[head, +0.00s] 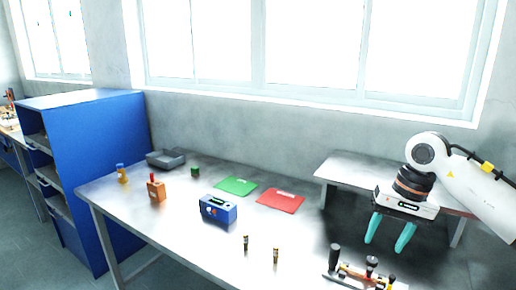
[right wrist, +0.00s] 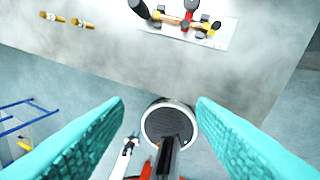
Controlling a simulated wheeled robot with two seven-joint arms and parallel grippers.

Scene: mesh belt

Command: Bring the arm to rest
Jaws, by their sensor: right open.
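My right gripper (head: 390,232) has two teal fingers spread apart with nothing between them. In the head view it hangs in the air at the right, beyond the right part of the metal table (head: 160,222). In the right wrist view its fingers (right wrist: 160,135) stand wide apart over the floor, past the table edge, with parts of my own body below. The right arm comes in from the right edge of the head view. My left arm and gripper do not show.
On the table are a blue box (head: 218,209), green (head: 238,186) and red (head: 280,200) plates, two small cylinders (head: 276,255), orange blocks (head: 156,189), a grey tray (head: 166,159) and a tool holder (head: 352,272). A blue cabinet (head: 105,150) stands left; a side bench (head: 345,172) stands behind the gripper.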

